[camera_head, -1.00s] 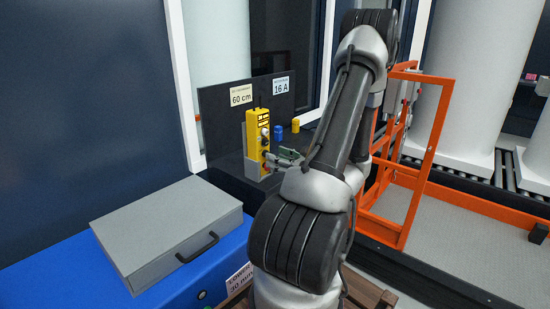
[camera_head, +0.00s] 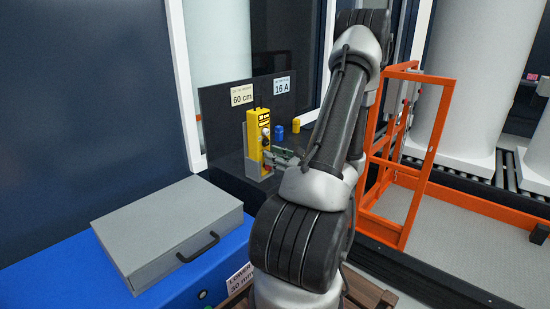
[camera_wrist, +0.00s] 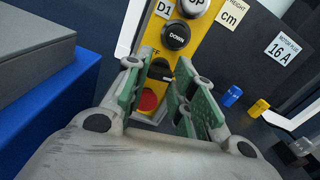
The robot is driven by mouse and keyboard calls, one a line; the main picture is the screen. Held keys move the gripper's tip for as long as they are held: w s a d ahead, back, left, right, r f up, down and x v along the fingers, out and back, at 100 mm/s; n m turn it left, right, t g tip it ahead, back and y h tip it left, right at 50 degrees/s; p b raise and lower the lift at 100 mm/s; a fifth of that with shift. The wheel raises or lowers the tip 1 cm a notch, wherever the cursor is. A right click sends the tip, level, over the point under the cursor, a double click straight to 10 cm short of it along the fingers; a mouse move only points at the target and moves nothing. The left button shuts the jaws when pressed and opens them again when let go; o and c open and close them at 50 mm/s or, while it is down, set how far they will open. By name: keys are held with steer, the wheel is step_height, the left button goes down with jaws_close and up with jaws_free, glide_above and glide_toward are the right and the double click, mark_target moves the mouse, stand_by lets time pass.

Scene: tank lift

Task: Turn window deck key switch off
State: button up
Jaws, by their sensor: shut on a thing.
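The yellow control box (camera_head: 252,142) stands upright on a dark ledge in the head view. In the wrist view the box (camera_wrist: 146,52) shows a white UP button (camera_wrist: 194,7), a black DOWN button (camera_wrist: 176,37) and a red button (camera_wrist: 148,100). The dark key switch (camera_wrist: 160,69) lies below DOWN, beside a partly covered label ending in "FF". My gripper (camera_wrist: 166,72) has its green-padded fingers on either side of the key switch and is shut on it. The key's exact angle is hard to tell. My gripper (camera_head: 276,158) is at the box's lower front in the head view.
A dark panel behind the box carries a "60 cm" sign (camera_head: 241,95) and a "16 A" sign (camera_head: 281,86). Small blue and yellow objects stand beside the box. A grey case (camera_head: 165,225) lies at left. An orange frame (camera_head: 432,150) stands right of my arm.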

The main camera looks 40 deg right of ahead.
steer(key=shift+n, duration=0.7)
steer(key=o, duration=1)
steer(key=shift+o, duration=0.2)
steer(key=s+d, duration=0.1)
steer(key=s, duration=1.1)
